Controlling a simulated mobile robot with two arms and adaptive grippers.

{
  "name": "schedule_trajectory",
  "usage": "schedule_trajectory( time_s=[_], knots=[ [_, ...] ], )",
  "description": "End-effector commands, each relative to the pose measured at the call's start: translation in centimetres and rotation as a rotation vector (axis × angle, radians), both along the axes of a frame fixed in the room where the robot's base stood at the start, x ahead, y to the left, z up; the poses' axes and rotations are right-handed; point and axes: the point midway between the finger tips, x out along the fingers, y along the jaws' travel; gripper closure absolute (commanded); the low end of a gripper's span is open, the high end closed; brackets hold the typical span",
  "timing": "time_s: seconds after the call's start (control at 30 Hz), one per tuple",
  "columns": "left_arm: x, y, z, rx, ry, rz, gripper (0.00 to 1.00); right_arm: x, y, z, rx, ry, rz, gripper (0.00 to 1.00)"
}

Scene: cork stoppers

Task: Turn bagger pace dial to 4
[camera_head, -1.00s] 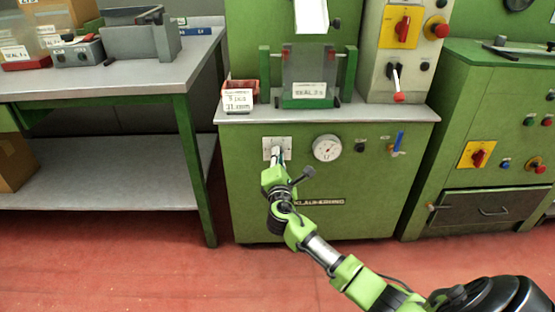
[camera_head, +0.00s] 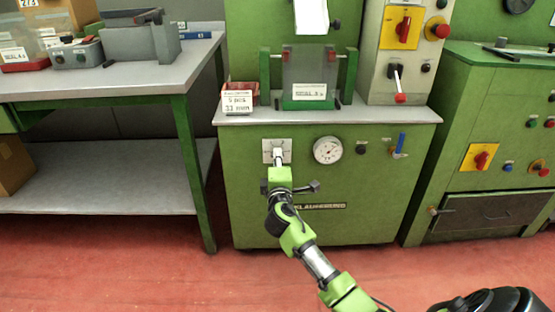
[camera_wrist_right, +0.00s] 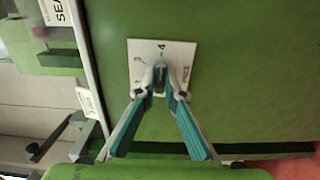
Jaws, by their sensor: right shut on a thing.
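The pace dial has a white plate (camera_head: 268,145) on the green front of the middle machine, left of a round gauge. In the right wrist view the plate (camera_wrist_right: 183,55) carries a "4" mark and other printed marks, partly hidden by the fingers. My right gripper (camera_wrist_right: 160,88) is shut on the small dark dial knob (camera_wrist_right: 160,76) at the plate's middle. The knob sits below the "4" in that picture; its exact pointing is hard to tell. In the head view my right gripper (camera_head: 278,157) covers the knob. My left gripper is not in view.
The round gauge (camera_head: 328,149) and a blue-handled valve (camera_head: 399,143) are right of the dial. The machine's ledge (camera_head: 350,116) above holds a red bin (camera_head: 238,95). A grey-topped table (camera_head: 110,81) stands left. Red floor is open in front.

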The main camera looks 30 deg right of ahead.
Motion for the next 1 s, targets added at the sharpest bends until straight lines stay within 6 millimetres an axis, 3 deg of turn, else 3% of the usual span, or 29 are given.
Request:
schedule_trajectory(
  time_s=[0.33,0.37,0.4,0.8,1.0],
  knots=[
    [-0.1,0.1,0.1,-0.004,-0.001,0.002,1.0,0.1,-0.4,0.7,0.0,-0.012,-0.004,1.0],
    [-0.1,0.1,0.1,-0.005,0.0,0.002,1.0,0.1,-0.4,0.7,0.0,-0.012,-0.004,0.83],
    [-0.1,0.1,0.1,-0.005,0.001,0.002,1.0,0.1,-0.4,0.7,0.0,-0.012,-0.004,0.74],
    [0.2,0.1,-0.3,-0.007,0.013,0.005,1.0,-0.1,-0.2,0.3,0.0,-0.005,-0.004,0.74],
    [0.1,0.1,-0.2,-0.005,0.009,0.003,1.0,-2.1,1.2,0.1,0.002,-0.003,0.0,0.74]
  ],
)
